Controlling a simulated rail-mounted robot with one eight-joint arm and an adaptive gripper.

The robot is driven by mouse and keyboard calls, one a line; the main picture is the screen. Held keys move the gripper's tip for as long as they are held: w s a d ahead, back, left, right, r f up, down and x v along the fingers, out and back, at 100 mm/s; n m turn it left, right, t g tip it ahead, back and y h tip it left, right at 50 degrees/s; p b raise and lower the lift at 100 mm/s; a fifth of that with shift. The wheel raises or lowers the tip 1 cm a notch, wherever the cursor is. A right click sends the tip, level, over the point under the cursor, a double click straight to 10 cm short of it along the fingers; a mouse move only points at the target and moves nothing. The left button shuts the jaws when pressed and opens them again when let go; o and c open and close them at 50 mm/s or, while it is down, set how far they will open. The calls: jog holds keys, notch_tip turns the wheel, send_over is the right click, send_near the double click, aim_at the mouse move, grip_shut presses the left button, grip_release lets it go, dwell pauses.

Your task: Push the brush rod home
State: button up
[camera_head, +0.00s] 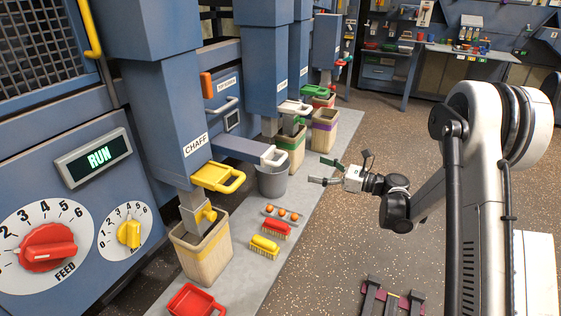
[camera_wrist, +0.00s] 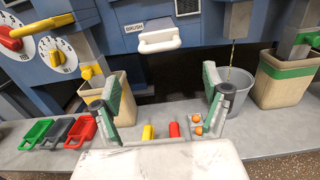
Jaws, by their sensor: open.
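The brush rod (camera_head: 238,150) is a grey bar sticking out from the machine, with a pale handle (camera_head: 273,157) on its end above a grey bucket. In the wrist view the white handle (camera_wrist: 159,40) faces me at the top middle, beside a BRUSH label (camera_wrist: 134,28). My gripper (camera_head: 323,171) is to the right of the handle in the head view, apart from it and pointing toward the machine. In the wrist view my gripper (camera_wrist: 161,80) is open and empty, its fingers spread wide below the handle. The rod behind the handle is mostly hidden there.
The grey bucket (camera_head: 272,181) stands below the handle, between wooden bins (camera_head: 205,255) (camera_head: 291,150). A yellow slide handle (camera_head: 218,177) juts out at left. Brushes (camera_head: 265,246) and orange balls (camera_head: 282,211) lie on the grey strip.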

aim_at(282, 157)
jog(key=b+x, duration=0.2)
jog(key=x, duration=1.1)
jog(key=shift+a, duration=0.2)
jog(key=shift+c, duration=0.2)
jog(key=c, duration=1.4)
jog(key=shift+w, duration=0.15)
